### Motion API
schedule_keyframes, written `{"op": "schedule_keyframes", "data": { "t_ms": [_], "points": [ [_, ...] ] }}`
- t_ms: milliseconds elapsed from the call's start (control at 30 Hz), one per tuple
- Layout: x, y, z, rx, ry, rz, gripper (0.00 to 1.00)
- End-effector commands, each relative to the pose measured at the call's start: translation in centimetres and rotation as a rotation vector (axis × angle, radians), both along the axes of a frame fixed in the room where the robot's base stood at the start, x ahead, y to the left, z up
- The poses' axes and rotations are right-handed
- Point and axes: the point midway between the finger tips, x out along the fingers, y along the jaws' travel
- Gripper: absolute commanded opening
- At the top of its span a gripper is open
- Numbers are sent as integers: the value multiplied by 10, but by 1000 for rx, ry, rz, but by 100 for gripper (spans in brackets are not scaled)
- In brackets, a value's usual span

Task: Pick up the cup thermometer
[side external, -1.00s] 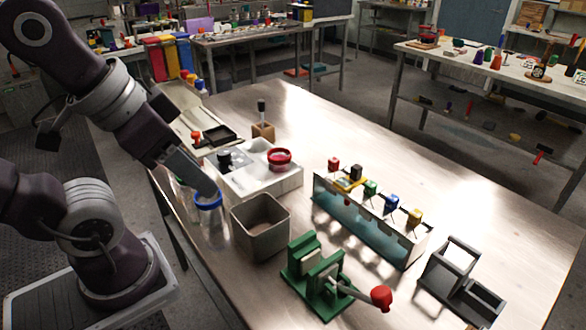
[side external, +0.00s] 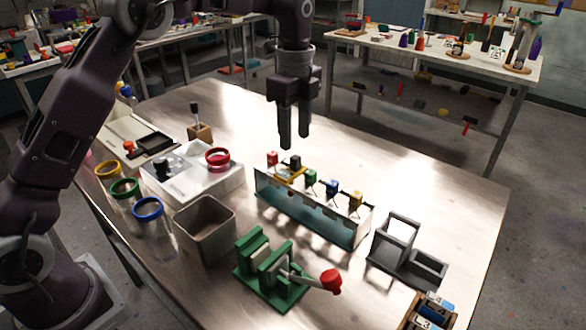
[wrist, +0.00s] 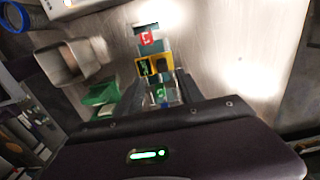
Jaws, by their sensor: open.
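My gripper (side external: 295,138) is open and points straight down above the back left end of a clear trough (side external: 305,212). A yellow piece with a black knob (side external: 291,173) lies across the trough's top, just below the fingertips and apart from them. It may be the cup thermometer, but I cannot tell for certain. In the wrist view a yellow frame with a dark middle (wrist: 148,67) shows ahead of my open fingers (wrist: 158,92), beside a red marked block (wrist: 147,39). Nothing is between the fingers that I can see as held.
A grey square bin (side external: 206,246), a green press with a red handle (side external: 262,275) and a dark grey holder (side external: 400,262) stand nearby. Jars line the left edge. The table's back right is clear.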

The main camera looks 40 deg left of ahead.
Motion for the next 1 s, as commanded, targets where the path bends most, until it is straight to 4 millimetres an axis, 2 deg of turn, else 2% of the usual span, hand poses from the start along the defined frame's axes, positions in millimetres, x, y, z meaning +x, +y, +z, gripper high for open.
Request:
{"op": "schedule_keyframes", "data": {
  "t_ms": [400,667,900,1000],
  "points": [
    [4,2,-65,-1,3,-10,45],
    [5,2,-71,-1,-2,-8,45],
    [5,2,-71,0,-2,-8,0],
    [5,2,-71,0,-2,-8,0]
  ]
}}
